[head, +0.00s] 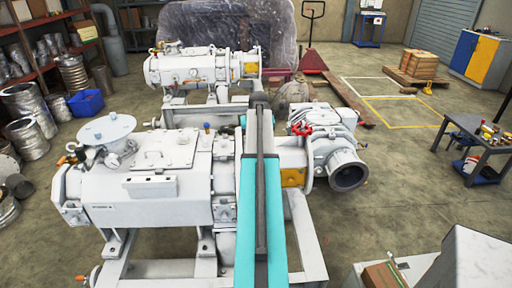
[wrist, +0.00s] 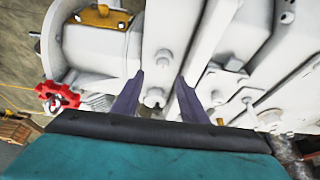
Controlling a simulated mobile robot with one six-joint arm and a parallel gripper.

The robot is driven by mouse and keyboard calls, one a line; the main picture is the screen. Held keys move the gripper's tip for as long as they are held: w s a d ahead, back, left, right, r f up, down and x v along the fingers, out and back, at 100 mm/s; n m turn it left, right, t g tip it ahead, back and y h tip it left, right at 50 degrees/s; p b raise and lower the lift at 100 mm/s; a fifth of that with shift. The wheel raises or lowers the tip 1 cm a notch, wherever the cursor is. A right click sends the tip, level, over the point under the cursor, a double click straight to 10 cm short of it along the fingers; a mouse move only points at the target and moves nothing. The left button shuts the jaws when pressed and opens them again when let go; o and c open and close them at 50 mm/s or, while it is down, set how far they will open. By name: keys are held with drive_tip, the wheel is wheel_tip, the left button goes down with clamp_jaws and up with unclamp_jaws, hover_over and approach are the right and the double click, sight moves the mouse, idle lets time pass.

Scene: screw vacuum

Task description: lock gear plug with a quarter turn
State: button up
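The white vacuum pump (head: 130,185) stands in front of me in the head view, and its housing (wrist: 170,30) fills much of the wrist view. My gripper (wrist: 160,78) is open, with two purple fingers apart over the housing. A small round grey-white fitting (wrist: 153,98) shows between the fingers. It looks like a plug, but I cannot tell for sure that it is the gear plug. I see gaps on both sides of it, and cannot tell the depth between it and the fingers. In the head view my arm hides the gripper and this spot.
A red handwheel (wrist: 58,97) sits at the left in the wrist view and also shows in the head view (head: 301,130). A dark-mouthed pipe flange (head: 348,176) juts out right of my arm. A second pump (head: 200,70) stands behind.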

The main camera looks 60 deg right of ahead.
drive_tip(key=b+v, duration=0.1)
drive_tip(key=v, duration=0.6)
drive_tip(key=shift+s+f, duration=0.1)
drive_tip(key=shift+f, duration=0.05)
idle(0.6)
